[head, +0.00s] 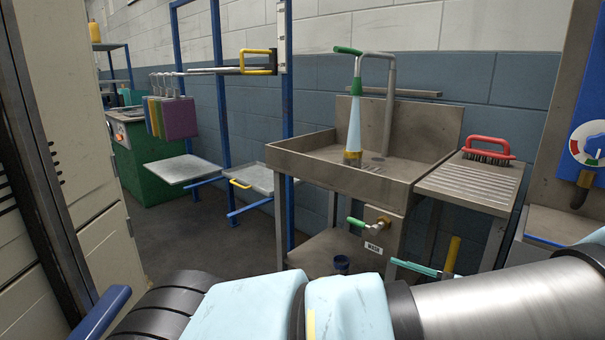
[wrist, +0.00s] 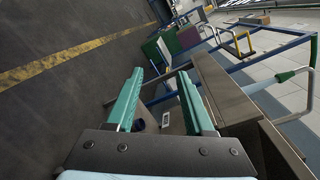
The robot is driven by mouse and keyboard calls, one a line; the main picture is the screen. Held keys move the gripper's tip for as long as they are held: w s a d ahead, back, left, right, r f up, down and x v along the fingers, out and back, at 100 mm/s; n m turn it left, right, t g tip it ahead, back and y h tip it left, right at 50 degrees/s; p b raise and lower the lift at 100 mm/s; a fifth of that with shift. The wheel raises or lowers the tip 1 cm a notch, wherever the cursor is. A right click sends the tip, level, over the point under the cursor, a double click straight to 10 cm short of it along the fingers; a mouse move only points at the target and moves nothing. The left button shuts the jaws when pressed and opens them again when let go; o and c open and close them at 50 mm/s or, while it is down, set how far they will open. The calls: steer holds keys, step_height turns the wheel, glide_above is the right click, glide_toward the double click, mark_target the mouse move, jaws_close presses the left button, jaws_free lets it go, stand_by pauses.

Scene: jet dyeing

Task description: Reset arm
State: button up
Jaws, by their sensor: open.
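My arm (head: 345,305) lies across the bottom of the head view, with pale blue covers and dark and silver joints. It hides most of my gripper there. In the wrist view my gripper (wrist: 160,76) shows two green fingers standing well apart, with nothing held between them. Beyond the fingers are the dark floor and the metal sink stand, seen tilted. A small dark cup (wrist: 139,124) shows between the fingers, lower than their tips; it is also in the head view (head: 341,264) by the stand's lower shelf.
The steel sink (head: 300,160) with its drainboard (head: 468,181) stands close beyond my arm. A red-handled brush (head: 487,147) lies on the drainboard. A valve with a green lever (head: 357,223) juts from the sink front. A beige cabinet (head: 70,130) stands close at left. Open floor shows between.

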steer(key=a+r+n+g+h, duration=0.1)
steer(key=a+n+g+h, duration=1)
steer(key=a, duration=0.9)
steer(key=a+r+n+t+h, duration=0.2)
steer(key=a+r+n+h, duration=0.1)
steer(key=a+r, duration=0.4)
step_height(320, 180, up, 15)
steer(key=p, duration=1.4)
steer(key=shift+s+a+p, duration=0.15)
steer(key=shift+s+p, duration=0.2)
steer(key=shift+s, duration=0.05)
